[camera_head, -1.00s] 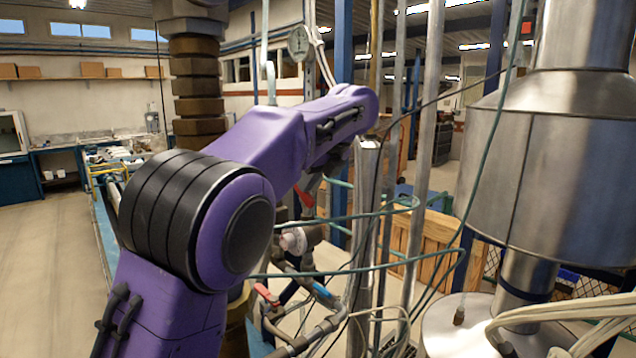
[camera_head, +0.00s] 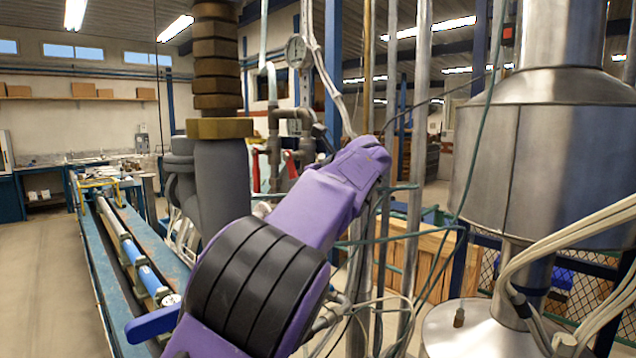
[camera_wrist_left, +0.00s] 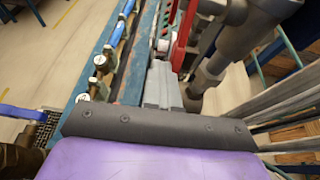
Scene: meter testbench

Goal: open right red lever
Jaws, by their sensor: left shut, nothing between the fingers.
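Two red levers hang from the grey pipework in the head view, a left one (camera_head: 256,170) and the right red lever (camera_head: 290,165), partly covered below by my purple left arm. In the left wrist view, a long red lever (camera_wrist_left: 184,38) stands just beyond and right of my left gripper (camera_wrist_left: 162,72); I cannot tell which of the two it is. The gripper is shut and empty, with its grey fingers pointing toward the pipes. Contact with the lever is not clear. In the head view the fingers are hidden behind my arm. My right gripper is not in view.
A blue bench (camera_head: 122,265) with a row of blue and brass fittings runs along the left. A pressure gauge (camera_head: 296,50) and thick pipes stand behind the arm. A large steel vessel (camera_head: 545,150) and loose cables fill the right. Open floor lies far left.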

